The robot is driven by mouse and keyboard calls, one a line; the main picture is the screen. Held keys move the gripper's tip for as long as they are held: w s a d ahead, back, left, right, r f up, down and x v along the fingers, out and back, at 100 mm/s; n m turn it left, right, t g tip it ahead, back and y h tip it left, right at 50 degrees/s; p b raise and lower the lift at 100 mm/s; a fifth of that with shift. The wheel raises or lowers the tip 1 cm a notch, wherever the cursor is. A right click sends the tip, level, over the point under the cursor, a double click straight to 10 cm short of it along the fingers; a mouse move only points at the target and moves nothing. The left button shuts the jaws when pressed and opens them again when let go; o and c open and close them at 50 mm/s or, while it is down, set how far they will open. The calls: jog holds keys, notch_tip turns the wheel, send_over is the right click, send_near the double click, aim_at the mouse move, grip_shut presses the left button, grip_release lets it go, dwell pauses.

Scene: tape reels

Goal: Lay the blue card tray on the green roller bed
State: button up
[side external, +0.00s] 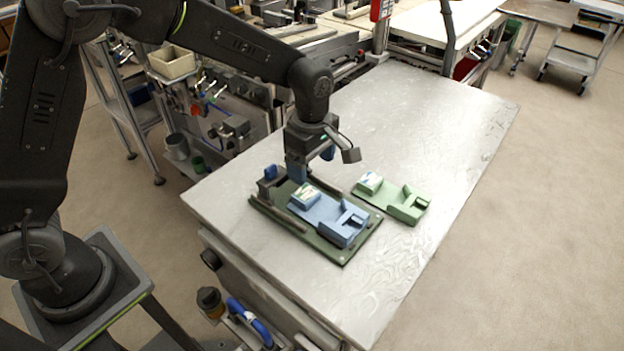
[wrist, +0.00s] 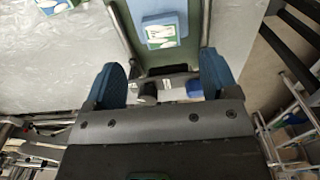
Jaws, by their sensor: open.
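The blue card tray (side external: 326,211) lies on the dark green roller bed (side external: 331,252), between its side rails, and looks flat. A white and green card shows at the tray's end nearer my gripper. In the wrist view, that end of the blue tray (wrist: 164,12) is at the top, over the green bed (wrist: 172,57). My gripper (side external: 312,163) is open and empty above the far end of the bed, apart from the tray. Its two blue fingers (wrist: 163,80) show spread in the wrist view.
A similar green tray (side external: 405,204) with a card lies on the metal table (side external: 440,115), right of the bed. A blue block (side external: 270,172) stands at the bed's far left end. The table is clear behind and in front. A workbench with machinery stands behind to the left.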

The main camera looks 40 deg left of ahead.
jog(key=s+a+r+m+t, duration=0.2)
jog(key=s+a+r+m, duration=0.1)
jog(key=s+r+m, duration=0.3)
jog(key=s+a+r+m+t, duration=0.1)
jog(key=s+a+r+m, duration=0.25)
jog(key=s+r, duration=0.35)
jog(key=s+a+r+m+t, duration=0.1)
jog(key=s+a+m, duration=0.3)
jog(key=s+m, duration=0.4)
jog(key=shift+s+r+t, duration=0.35)
jog(key=shift+s+t, duration=0.45)
jog(key=shift+s, duration=0.3)
jog(key=shift+d+m, duration=0.1)
jog(key=shift+m, duration=0.15)
dwell(0.5)
